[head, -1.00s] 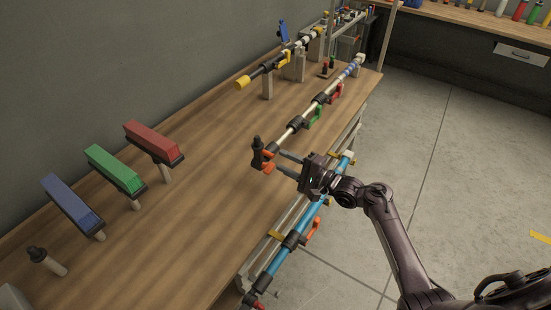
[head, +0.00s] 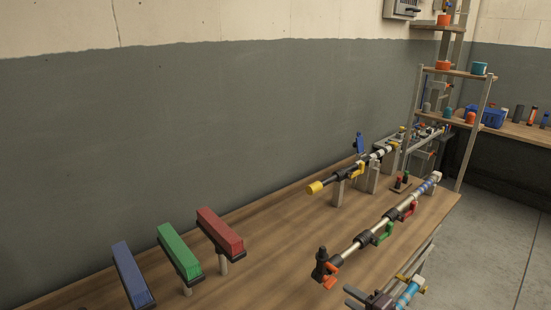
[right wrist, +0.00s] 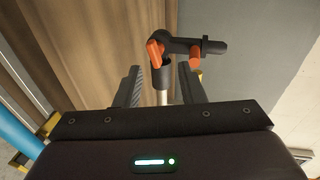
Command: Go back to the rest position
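My right gripper (head: 350,297) shows at the bottom edge of the head view, partly cut off. In the right wrist view its two fingers (right wrist: 162,88) are apart with nothing gripped between them. Beyond the fingers is the black end fitting (right wrist: 205,46) of a pipe, with orange handles (right wrist: 155,52). In the head view this fitting (head: 321,262) and its orange handle (head: 330,282) stand at the near end of the pale pipe, just left of the gripper. My left gripper is in no view.
The wooden workbench (head: 270,265) runs along the grey wall. Blue (head: 133,275), green (head: 179,250) and red (head: 220,231) blocks stand on posts at left. A second pipe with a yellow end (head: 316,187) lies behind. A blue pipe (head: 408,294) runs below the bench's right edge.

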